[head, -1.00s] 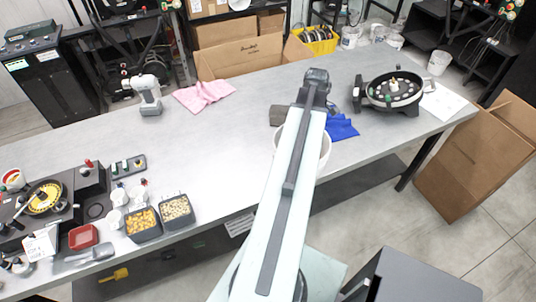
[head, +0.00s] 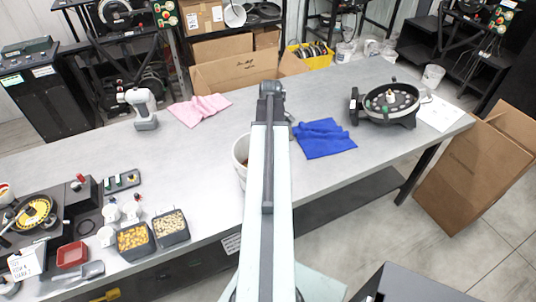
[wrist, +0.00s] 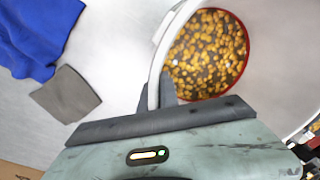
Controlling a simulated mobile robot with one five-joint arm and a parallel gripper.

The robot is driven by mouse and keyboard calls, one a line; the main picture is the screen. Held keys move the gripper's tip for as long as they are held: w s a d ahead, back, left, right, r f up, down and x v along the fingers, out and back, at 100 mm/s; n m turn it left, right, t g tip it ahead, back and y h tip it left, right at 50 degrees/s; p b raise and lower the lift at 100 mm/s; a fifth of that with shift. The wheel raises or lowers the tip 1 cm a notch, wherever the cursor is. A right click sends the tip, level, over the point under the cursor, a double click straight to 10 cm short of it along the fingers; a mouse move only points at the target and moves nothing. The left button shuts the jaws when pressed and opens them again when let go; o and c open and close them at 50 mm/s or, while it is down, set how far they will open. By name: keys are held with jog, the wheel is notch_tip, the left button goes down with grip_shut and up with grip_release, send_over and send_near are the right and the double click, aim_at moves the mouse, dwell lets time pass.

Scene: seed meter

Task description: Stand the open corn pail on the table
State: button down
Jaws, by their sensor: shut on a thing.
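The open corn pail is a white bucket, mostly hidden behind my arm in the head view, with its left rim and wall (head: 240,152) showing. In the wrist view the pail (wrist: 285,60) has corn kernels (wrist: 207,55) inside and a reddish ring around them. My gripper (wrist: 165,92) is shut on the pail's rim at its near left side. The fingers are partly hidden by the rim. The grey table (head: 205,140) lies under this area. I cannot tell whether the pail's base touches the table.
A blue cloth (head: 322,138) lies right of my arm, with a grey pad (wrist: 66,95) beside it. A round seed plate device (head: 390,102) stands farther right. A drill (head: 140,108) and pink cloth (head: 198,108) are at the back left. Bins of corn (head: 134,240) and pale seed (head: 170,226) stand left.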

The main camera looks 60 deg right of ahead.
jog(key=shift+f+b, duration=0.4)
jog(key=shift+f, duration=0.65)
jog(key=c, duration=1.6)
grip_release()
jog(key=shift+r, duration=0.1)
notch_tip(320, 180, up, 12)
jog(key=d+p, duration=0.1)
jog(key=p, duration=1.1)
jog(key=shift+r, duration=0.2)
